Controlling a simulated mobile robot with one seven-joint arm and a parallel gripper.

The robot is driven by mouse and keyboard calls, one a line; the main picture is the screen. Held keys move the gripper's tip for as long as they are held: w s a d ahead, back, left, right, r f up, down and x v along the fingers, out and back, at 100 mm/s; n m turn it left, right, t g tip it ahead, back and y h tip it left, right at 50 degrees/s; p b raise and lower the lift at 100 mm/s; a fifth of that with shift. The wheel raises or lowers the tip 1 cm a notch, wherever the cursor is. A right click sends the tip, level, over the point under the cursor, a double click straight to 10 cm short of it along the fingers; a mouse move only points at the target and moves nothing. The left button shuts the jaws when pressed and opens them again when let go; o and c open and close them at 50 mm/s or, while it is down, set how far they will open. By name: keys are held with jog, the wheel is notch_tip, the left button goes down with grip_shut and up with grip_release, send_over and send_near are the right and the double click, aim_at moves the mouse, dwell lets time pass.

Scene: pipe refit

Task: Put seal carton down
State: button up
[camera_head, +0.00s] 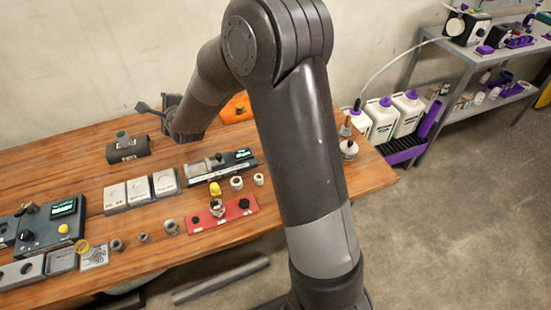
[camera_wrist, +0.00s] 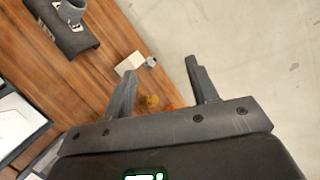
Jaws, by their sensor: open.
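My gripper (camera_wrist: 160,66) is open, with nothing seen held between its two spread fingers. In the head view my gripper (camera_head: 153,103) is over the back of the wooden bench, near the wall. A small white box (camera_wrist: 130,64), perhaps the seal carton, rests on the bench beyond the left fingertip in the wrist view. A small grey piece (camera_wrist: 151,61) is beside it. I cannot read any label on this box, and I cannot make it out in the head view.
A dark block with a pipe stub (camera_head: 126,147) stands at the back left. Three labelled grey blocks (camera_head: 139,191), a red plate (camera_head: 222,215) and several fittings occupy the bench (camera_head: 290,205). An orange object (camera_head: 237,108) lies behind my arm. White jugs (camera_head: 383,118) stand right of the bench.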

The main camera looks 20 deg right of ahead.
jog(key=s+d+r+n+g+h, duration=0.1)
jog(key=s+d+r+n+g, duration=0.1)
jog(key=s+d+r+n, duration=0.5)
jog(key=s+d+r+n+g+h, duration=0.1)
jog(key=s+d+r+n+g, duration=0.2)
jog(key=s, duration=0.7)
jog(key=s+d+n+g, duration=0.1)
jog(key=s+d+n, duration=0.2)
jog(key=s, duration=0.5)
jog(key=s+d+r+n+g+h, duration=0.1)
jog(key=s+d+n, duration=0.1)
jog(key=s, duration=0.6)
jog(key=s+d+n+g, duration=0.1)
jog(key=s+d+n, duration=0.2)
jog(key=s+n, duration=0.2)
jog(key=s, duration=0.2)
jog(key=shift+s+d+r+h, duration=0.35)
jog(key=shift+s+h, duration=0.05)
jog(key=shift+o, duration=0.5)
